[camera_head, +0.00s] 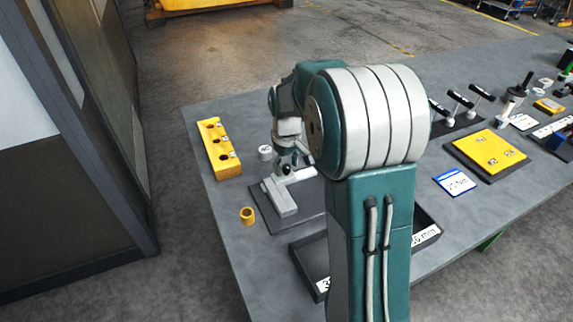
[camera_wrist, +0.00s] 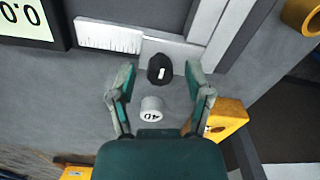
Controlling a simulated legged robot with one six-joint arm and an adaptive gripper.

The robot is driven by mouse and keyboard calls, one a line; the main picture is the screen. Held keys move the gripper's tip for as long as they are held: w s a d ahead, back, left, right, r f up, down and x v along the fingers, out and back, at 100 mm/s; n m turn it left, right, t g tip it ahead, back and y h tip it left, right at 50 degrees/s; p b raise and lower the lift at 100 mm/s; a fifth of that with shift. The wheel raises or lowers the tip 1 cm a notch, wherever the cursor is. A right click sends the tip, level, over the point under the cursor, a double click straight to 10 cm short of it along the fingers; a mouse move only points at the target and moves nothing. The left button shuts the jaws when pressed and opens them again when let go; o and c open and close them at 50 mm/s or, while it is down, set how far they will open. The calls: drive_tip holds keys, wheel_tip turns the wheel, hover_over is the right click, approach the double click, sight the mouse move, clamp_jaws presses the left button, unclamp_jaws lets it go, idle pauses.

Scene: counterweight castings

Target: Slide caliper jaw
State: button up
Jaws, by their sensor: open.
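The caliper is a pale grey L-shaped tool (camera_head: 283,200) on a dark mat (camera_head: 262,212). In the wrist view its ruled scale (camera_wrist: 108,37) runs left from a pale jaw plate (camera_wrist: 178,52). A black knob (camera_wrist: 160,69) with a white mark stands at the plate's near edge. My gripper (camera_wrist: 160,76) is open, with one finger on each side of the knob; I see gaps to both fingers. In the head view my gripper (camera_head: 291,160) is low over the caliper's far end, and my arm hides part of the mat.
A white cylinder marked 40 (camera_wrist: 151,109) stands close by, between the fingers in the picture. A yellow holed block (camera_head: 218,150) and yellow ring (camera_head: 247,216) lie left. A black labelled tray (camera_head: 304,262) is in front. A yellow plate (camera_head: 487,150) and black-handled tools (camera_head: 460,99) are right.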

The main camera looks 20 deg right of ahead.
clamp_jaws()
drive_tip(key=d, duration=0.5)
drive_tip(key=shift+d, duration=0.4)
unclamp_jaws()
drive_tip(key=shift+a+f, duration=0.1)
wheel_tip(320, 180, up, 12)
idle(0.5)
